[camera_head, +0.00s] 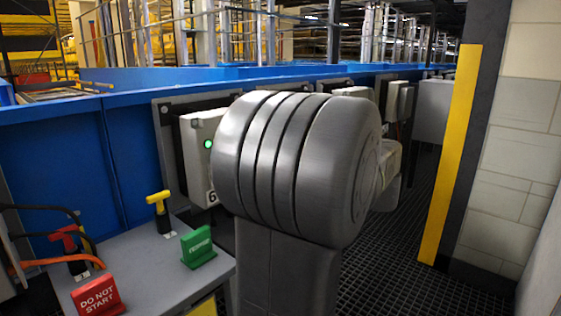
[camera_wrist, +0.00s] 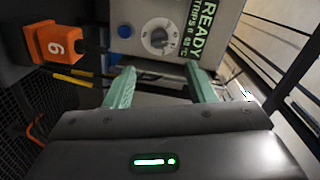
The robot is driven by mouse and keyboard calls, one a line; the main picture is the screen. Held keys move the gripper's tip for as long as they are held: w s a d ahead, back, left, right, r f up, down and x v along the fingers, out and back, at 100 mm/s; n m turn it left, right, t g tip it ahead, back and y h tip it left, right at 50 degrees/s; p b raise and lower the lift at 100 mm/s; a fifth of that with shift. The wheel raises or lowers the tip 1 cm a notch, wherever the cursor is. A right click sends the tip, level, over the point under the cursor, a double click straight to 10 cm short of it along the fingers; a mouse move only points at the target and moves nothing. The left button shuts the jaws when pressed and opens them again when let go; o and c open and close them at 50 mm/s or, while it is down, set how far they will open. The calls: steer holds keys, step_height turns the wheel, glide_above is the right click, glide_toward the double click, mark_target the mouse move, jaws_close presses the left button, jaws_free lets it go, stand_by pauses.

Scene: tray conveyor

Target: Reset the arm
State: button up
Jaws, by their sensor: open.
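My arm fills the middle of the head view as a thick grey metal joint and hides part of the conveyor behind it. My gripper (camera_wrist: 162,88) shows in the wrist view with two pale green fingers spread apart and nothing between them. Beyond the fingertips is a grey control box (camera_wrist: 165,38) with a round knob (camera_wrist: 158,38), a blue button and a dark READY label (camera_wrist: 200,30). The fingers appear apart from the knob, though the exact distance is unclear. The gripper does not show in the head view.
A grey shelf (camera_head: 160,275) at lower left holds a red DO NOT START sign (camera_head: 98,295), a green sign (camera_head: 197,248) and a yellow-handled tool (camera_head: 159,210). A blue conveyor wall (camera_head: 60,165) runs behind. A yellow-edged pillar (camera_head: 450,150) stands right. An orange block marked 6 (camera_wrist: 55,45) is left.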

steer(key=shift+v, duration=0.85)
steer(key=b+x, duration=0.3)
steer(key=x, duration=1.1)
steer(key=shift+s+f, duration=0.1)
steer(key=shift+s, duration=0.05)
steer(key=f+p+v, duration=0.1)
steer(key=p+v, duration=0.2)
steer(key=v, duration=1.1)
steer(key=w+a+m+y+p, duration=0.1)
steer(key=w+a+m+p, duration=0.8)
steer(key=m+p, duration=0.6)
steer(key=shift+w+a+r+m, duration=0.3)
steer(key=shift+w+m, duration=0.1)
steer(key=shift+w, duration=0.2)
